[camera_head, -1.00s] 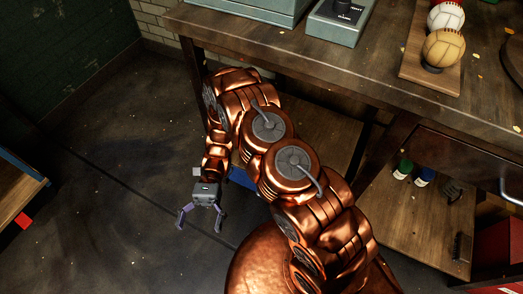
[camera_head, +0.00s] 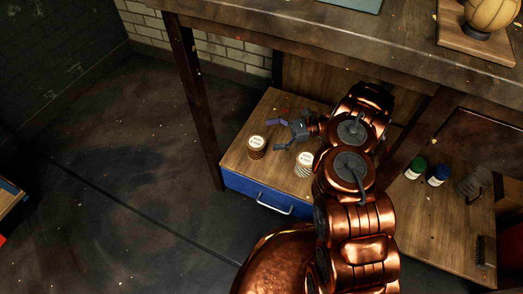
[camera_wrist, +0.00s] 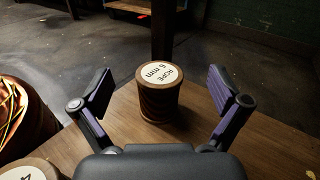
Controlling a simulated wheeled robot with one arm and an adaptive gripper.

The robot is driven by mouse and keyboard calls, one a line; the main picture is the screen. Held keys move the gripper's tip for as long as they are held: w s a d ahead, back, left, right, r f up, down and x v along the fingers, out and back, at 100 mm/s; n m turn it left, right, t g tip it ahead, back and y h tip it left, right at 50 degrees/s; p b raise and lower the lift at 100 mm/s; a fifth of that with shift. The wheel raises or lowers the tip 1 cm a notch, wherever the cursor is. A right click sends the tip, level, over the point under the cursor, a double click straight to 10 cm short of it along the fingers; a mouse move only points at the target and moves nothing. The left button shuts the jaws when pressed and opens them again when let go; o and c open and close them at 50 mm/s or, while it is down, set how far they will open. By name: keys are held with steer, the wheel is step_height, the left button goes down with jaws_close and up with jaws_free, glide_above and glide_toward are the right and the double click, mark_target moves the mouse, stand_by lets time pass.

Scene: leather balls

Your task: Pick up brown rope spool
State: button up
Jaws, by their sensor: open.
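The brown rope spool (camera_head: 257,146) stands upright on the wooden top of a low blue cabinet under the workbench. In the wrist view the spool (camera_wrist: 159,98) is dark brown with a white round label reading "ROPE 6 mm". My gripper (camera_head: 279,134) is open and empty beside the spool, to its right in the head view. In the wrist view my gripper (camera_wrist: 161,98) has its purple-padded fingers spread wide, with the spool ahead between them, apart from both.
A paler spool (camera_head: 304,164) stands on the same cabinet top (camera_head: 241,165). A table leg (camera_head: 195,100) rises close behind the brown spool in the wrist view. The workbench (camera_head: 300,36) overhangs the cabinet. Green and blue jars (camera_head: 438,174) stand on a shelf at right.

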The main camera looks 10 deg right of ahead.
mark_target(256, 142)
steer(key=shift+m+t, duration=0.5)
steer(key=shift+m, duration=0.2)
steer(key=f, duration=0.1)
steer(key=d+f, duration=0.1)
steer(key=f, duration=0.1)
steer(key=shift+d+f+b, duration=0.35)
steer(key=shift+d+b, duration=0.05)
steer(key=shift+a+f+b, duration=0.2)
steer(key=shift+a+b, duration=1.5)
steer(key=shift+a, duration=1.9)
steer(key=shift+a+r, duration=0.1)
steer(key=shift+a, duration=0.15)
steer(key=shift+c, duration=0.5)
steer(key=c, duration=1.3)
